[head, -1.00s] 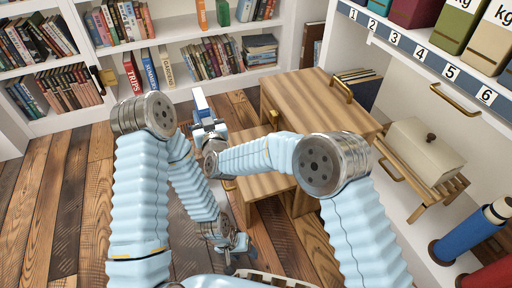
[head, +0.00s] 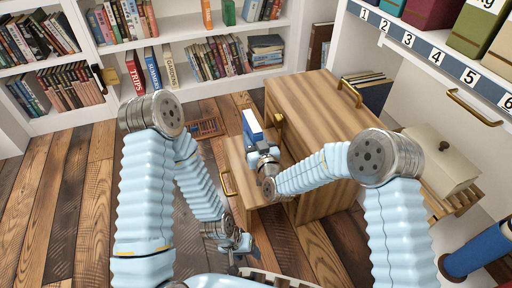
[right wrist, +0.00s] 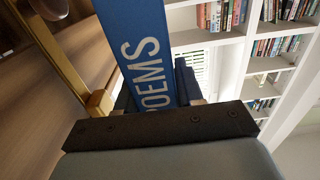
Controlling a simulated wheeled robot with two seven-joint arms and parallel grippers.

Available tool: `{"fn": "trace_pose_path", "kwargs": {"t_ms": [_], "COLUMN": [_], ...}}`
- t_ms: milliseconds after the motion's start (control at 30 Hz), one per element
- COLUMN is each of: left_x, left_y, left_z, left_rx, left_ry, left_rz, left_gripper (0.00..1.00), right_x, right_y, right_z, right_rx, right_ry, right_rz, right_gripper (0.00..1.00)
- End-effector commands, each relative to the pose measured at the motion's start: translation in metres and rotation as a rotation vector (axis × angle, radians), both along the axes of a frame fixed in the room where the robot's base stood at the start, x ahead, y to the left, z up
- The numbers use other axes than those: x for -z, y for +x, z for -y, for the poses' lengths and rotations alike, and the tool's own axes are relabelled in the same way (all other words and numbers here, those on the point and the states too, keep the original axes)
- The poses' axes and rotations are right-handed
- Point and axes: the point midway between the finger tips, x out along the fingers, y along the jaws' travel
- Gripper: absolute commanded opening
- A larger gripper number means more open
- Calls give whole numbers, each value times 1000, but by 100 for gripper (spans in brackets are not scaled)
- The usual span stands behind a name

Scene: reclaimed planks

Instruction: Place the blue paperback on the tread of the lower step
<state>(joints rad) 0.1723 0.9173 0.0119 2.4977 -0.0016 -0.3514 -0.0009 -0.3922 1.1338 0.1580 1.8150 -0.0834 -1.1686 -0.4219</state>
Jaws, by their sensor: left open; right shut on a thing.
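The blue paperback (head: 252,127), with a white side showing, stands upright in my right gripper (head: 262,150). In the right wrist view its blue cover or spine (right wrist: 140,45) reads "POEMS" and rises from between the jaws (right wrist: 160,108). The wooden step unit has a high upper step (head: 315,95) and a lower step (head: 237,160) to its left. In the head view the book overlaps the lower step's tread, close to the upper step's side; whether it touches the tread is unclear. My left gripper (head: 240,248) is open and empty, low over the floor.
A brass handle (head: 278,124) sits on the upper step's side, close to the book; another (head: 227,182) is on the lower step's front. A floor vent (head: 204,127) lies left of the steps. Bookshelves (head: 195,30) line the back; a counter with a cream box (head: 437,160) is at right.

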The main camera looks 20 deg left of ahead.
Motion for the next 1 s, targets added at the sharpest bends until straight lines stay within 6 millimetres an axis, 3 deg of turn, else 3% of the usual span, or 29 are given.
{"fn": "trace_pose_path", "kwargs": {"t_ms": [233, 600, 633, 700, 800, 1000], "left_x": [10, 13, 12, 11, 11, 11], "left_y": [0, 1, 1, 1, 1, 1], "left_z": [0, 0, 0, 0, 0, 0], "left_rx": [-1, -1, -2, -1, -1, -1], "left_ry": [0, 0, 0, 0, 0, 0], "left_rz": [2, 3, 2, 3, 3, 3], "left_gripper": [56, 56, 56, 56, 56, 56], "right_x": [36, 41, 40, 40, 40, 40], "right_y": [1, 1, 1, 1, 1, 1], "right_z": [7, 6, 6, 6, 6, 6], "right_rx": [0, 0, 0, 0, 0, 0], "right_ry": [1, 1, -1, -1, -1, -1], "right_rz": [-1, 1, -1, -1, -1, -1], "right_gripper": [0, 0, 39, 50, 62, 62]}}
